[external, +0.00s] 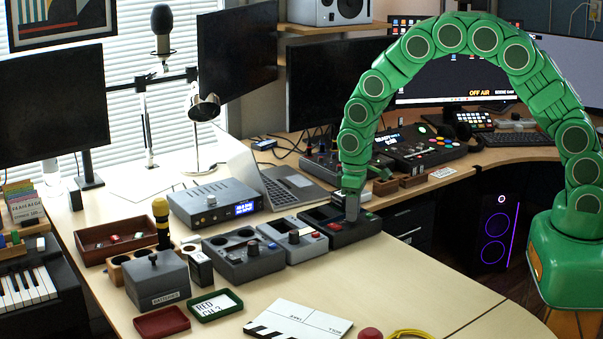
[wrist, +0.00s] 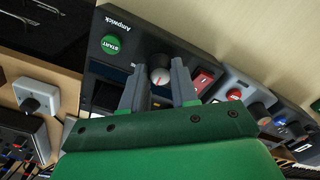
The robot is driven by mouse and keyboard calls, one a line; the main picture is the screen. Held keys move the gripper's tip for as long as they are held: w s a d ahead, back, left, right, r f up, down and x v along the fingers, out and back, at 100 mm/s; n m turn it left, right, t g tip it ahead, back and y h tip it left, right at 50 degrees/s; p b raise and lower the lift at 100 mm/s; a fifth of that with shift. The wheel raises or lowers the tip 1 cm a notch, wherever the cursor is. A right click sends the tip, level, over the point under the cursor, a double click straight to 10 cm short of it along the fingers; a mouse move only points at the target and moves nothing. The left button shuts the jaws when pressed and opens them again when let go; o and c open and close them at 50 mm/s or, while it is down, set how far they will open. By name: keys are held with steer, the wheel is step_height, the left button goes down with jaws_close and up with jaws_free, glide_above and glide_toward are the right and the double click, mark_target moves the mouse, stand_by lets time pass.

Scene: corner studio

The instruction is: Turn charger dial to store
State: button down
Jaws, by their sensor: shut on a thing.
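The charger (external: 342,231) is a dark grey box at the right end of a row of devices on the desk. In the wrist view the charger (wrist: 175,38) reads "Ampwick" and has a green START button (wrist: 110,44) and a red button or switch (wrist: 203,81). Its dial (wrist: 160,68), a round knob with a light cap and a small red mark, sits between my fingertips. My gripper (wrist: 159,68) is shut on the dial from above. In the external view my gripper (external: 351,212) hides the dial. The dial's position labels are not readable.
Left of the charger stand a grey device with a red button (external: 299,240) and a dark two-well device (external: 243,256). An open laptop (external: 288,187) and a mixer-like panel (external: 420,147) lie behind. A clapperboard (external: 298,322) lies in front. The desk to the charger's front right is clear.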

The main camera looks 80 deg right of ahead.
steer(key=m, duration=0.4)
steer(key=shift+m, duration=0.3)
steer(key=m, duration=0.4)
steer(key=shift+m, duration=0.3)
steer(key=shift+a, duration=0.1)
steer(key=c, duration=0.9)
jaws_free()
steer(key=shift+o, duration=0.2)
steer(key=shift+s+r, duration=0.1)
steer(key=shift+r, duration=3.8)
